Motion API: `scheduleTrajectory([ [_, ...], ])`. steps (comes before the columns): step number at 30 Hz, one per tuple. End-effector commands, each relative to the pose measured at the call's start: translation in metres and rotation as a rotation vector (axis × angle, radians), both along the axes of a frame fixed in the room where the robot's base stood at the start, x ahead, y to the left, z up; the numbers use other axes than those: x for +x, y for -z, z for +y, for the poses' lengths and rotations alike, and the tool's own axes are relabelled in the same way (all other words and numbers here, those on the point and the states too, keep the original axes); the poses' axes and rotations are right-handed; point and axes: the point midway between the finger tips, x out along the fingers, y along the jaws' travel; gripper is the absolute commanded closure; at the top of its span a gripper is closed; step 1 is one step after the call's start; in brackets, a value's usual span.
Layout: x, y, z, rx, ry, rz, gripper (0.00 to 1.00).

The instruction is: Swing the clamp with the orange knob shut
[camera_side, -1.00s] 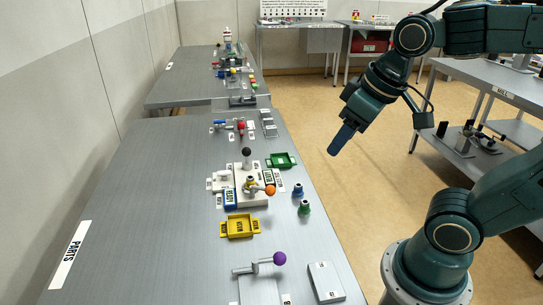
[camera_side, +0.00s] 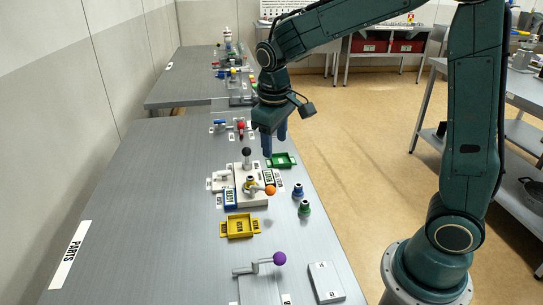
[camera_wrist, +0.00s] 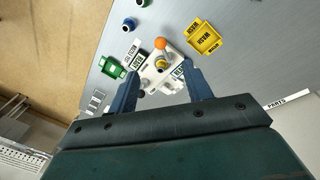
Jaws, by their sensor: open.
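The clamp with the orange knob (camera_side: 270,190) stands on a white base block (camera_side: 252,199) on the grey table; its lever points toward the right table edge in the side view. The orange knob also shows in the wrist view (camera_wrist: 160,43), with a yellowish ringed part (camera_wrist: 162,63) beside it. My gripper (camera_side: 273,144) points down above the table, behind and higher than the clamp in the side view. In the wrist view my gripper (camera_wrist: 165,88) is open and empty, its two blue fingers apart, with the white base beyond them. The gripper touches nothing that I can see.
A black-knobbed upright lever (camera_side: 246,153) stands behind the clamp. A green tray (camera_side: 283,160), a yellow tray (camera_side: 239,226), and blue and green pegs (camera_side: 304,207) are nearby. A purple-knobbed clamp (camera_side: 279,259) is nearer the camera.

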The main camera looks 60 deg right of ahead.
Motion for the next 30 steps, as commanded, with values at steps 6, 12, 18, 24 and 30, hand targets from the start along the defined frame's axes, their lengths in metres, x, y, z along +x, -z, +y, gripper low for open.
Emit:
scheduleTrajectory([
  [6,0.025,0.030,-0.002,-0.027,-0.011,0.061,0.50],
  [12,0.033,0.040,-0.002,-0.036,-0.016,0.079,0.50],
  [18,0.034,0.041,-0.002,-0.036,-0.016,0.081,0.50],
  [24,0.034,0.048,-0.004,-0.037,-0.015,0.082,0.50],
  [30,0.033,0.067,-0.008,-0.036,-0.014,0.085,0.50],
])
